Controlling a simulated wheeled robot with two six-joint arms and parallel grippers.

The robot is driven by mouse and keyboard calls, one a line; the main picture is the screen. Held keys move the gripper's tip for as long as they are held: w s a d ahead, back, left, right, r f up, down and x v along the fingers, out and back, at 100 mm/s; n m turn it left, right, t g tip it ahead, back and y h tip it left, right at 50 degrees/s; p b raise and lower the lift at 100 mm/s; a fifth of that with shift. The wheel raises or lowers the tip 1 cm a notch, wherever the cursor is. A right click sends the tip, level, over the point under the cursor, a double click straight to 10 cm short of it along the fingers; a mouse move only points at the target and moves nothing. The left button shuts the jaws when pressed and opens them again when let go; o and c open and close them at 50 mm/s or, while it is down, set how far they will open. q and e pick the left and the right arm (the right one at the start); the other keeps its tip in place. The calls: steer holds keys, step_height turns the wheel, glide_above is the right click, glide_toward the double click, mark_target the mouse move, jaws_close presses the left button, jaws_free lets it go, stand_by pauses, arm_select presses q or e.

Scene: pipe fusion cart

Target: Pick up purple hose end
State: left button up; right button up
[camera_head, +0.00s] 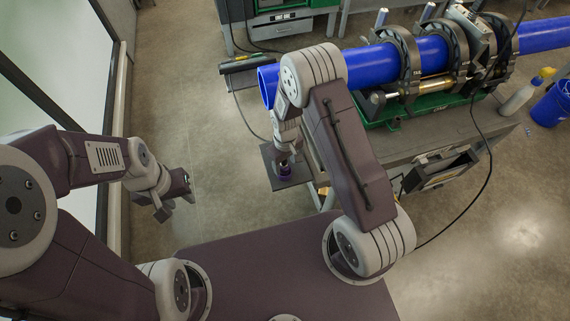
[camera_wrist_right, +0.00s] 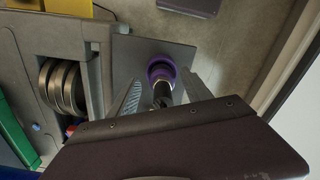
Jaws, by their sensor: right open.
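The purple hose end (camera_wrist_right: 161,70) is a round purple ring with a dark and metallic fitting in it, on or just above a dark square plate. It shows small in the head view (camera_head: 284,174). My right gripper (camera_wrist_right: 160,82) is open, with one finger on each side of the hose end in the wrist view. I cannot tell whether the fingers touch it. In the head view my right gripper (camera_head: 284,158) points down over the plate and partly hides the hose end. My left gripper (camera_head: 174,205) hangs empty over bare floor at the left, its fingers apart.
The dark plate (camera_head: 268,157) juts from the left end of the grey cart (camera_head: 450,140). A blue pipe (camera_head: 372,66) lies in the clamp rings above the cart. A spray bottle (camera_head: 522,94) and a blue bucket (camera_head: 551,106) are at right. Floor at left is clear.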

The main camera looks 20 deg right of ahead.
steer(key=shift+f, duration=0.65)
steer(key=shift+w+a+f, duration=0.1)
steer(key=shift+a+f, duration=0.15)
steer(key=shift+f, duration=0.1)
steer(key=shift+d, duration=0.15)
jaws_close()
arm_select(q)
steer(key=shift+a+r, duration=0.15)
steer(key=shift+r, duration=0.1)
steer(key=shift+f, duration=0.1)
arm_select(e)
steer(key=shift+r, duration=0.15)
